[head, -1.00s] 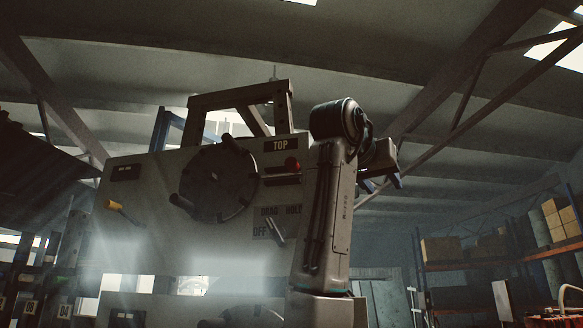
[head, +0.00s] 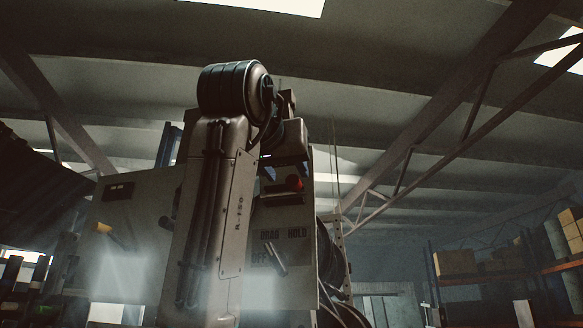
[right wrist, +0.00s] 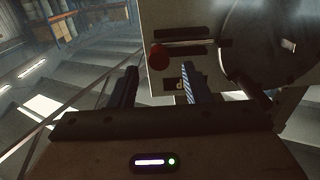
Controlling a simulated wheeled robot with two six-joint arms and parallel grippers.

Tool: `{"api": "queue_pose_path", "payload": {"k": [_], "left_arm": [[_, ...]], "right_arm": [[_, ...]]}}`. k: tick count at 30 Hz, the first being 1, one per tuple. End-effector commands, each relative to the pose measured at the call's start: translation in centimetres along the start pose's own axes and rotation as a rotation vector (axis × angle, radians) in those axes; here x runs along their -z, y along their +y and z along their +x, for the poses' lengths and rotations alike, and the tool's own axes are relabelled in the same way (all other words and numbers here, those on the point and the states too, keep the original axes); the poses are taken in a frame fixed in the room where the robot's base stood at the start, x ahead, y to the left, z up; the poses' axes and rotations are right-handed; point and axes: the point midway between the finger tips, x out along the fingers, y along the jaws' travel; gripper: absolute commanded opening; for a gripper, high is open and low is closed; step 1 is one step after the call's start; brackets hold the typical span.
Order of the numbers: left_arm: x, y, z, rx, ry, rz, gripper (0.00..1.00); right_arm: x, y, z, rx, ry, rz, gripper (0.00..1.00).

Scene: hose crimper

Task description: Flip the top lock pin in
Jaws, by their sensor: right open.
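The top lock pin shows as a red knob (head: 291,184) on the upper right of the grey machine panel (head: 110,230) in the head view. In the right wrist view the red knob (right wrist: 158,56) sits at the end of a dark slot, just beyond the fingertips and between them in the picture. My right gripper (right wrist: 158,80) is open and empty, its two dark fingers apart. In the head view my right gripper (head: 285,168) is just above the knob; contact cannot be told. The TOP label (right wrist: 181,85) appears inverted and partly hidden by a finger. My left gripper is not in view.
A dark round wheel (right wrist: 270,45) with handles is close to the right fingers in the right wrist view. A yellow lever (head: 116,236) and a DRAG/HOLD lever (head: 275,258) stick out of the panel. Shelves with boxes (head: 455,263) stand far right.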

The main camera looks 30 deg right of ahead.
Motion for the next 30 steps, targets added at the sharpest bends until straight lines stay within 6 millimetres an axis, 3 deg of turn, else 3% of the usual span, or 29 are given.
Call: {"api": "queue_pose_path", "payload": {"k": [1, 7, 19, 26, 30], "left_arm": [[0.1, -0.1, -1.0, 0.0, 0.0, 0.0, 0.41], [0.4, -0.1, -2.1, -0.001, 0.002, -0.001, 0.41], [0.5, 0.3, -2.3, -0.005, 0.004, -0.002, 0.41], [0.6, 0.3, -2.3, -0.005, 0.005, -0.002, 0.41], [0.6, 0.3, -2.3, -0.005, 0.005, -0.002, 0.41]], "right_arm": [[0.4, 0.1, 1.0, -0.003, -0.003, 0.0, 0.44], [0.2, 0.0, 3.5, -0.002, -0.001, 0.0, 0.44], [0.0, 0.0, 4.2, 0.0, 0.0, 0.0, 0.44], [0.0, 0.0, 4.2, 0.0, 0.0, 0.0, 0.0], [0.0, 0.0, 4.2, 0.0, 0.0, 0.0, 0.0]]}}
